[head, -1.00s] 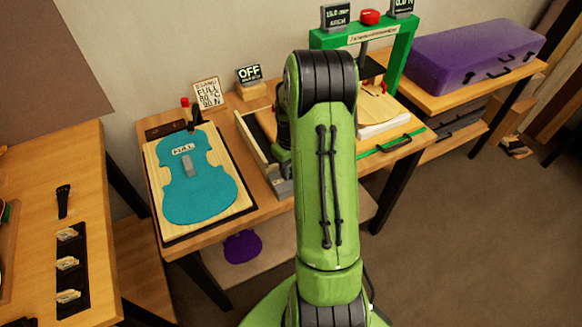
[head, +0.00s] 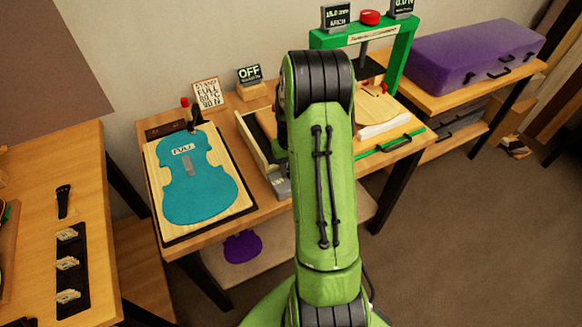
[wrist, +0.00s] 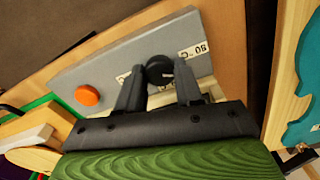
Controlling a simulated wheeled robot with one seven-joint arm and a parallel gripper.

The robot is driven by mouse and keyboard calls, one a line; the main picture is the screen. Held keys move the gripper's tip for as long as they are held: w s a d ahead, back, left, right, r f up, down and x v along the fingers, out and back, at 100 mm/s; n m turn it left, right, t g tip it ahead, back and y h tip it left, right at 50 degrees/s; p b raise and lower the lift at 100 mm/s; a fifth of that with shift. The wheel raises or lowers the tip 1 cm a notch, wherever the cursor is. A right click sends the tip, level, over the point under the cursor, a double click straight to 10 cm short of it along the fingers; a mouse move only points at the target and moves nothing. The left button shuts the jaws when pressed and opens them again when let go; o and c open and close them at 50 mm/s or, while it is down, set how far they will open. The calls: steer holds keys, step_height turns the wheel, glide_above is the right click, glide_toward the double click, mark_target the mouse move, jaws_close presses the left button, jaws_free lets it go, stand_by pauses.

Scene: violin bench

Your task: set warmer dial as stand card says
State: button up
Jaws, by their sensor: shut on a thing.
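The warmer's grey front panel (wrist: 120,62) shows in the wrist view, with a black dial (wrist: 158,70) on it. My gripper (wrist: 160,80) is shut on the dial, one finger on each side. A label reading about "80 C" (wrist: 195,50) sits beside the dial; another label is mostly hidden by a finger. An orange button (wrist: 87,95) is on the same panel. In the head view my arm hides the dial. The stand card (head: 207,93) at the back of the bench appears to read "FULL", "80 °C" and "90 N". The display (head: 249,73) reads OFF.
A teal violin-shaped plate (head: 200,195) lies on a board left of the warmer. A green press frame (head: 400,50) stands to the right, with a red knob (head: 370,17) on top. A purple case (head: 470,55) sits on the far right table.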

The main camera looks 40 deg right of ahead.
steer(key=m, duration=0.4)
steer(key=shift+m, duration=0.3)
steer(key=m, duration=0.3)
steer(key=shift+m, duration=0.3)
steer(key=m, duration=1.9)
steer(key=shift+m, duration=1.9)
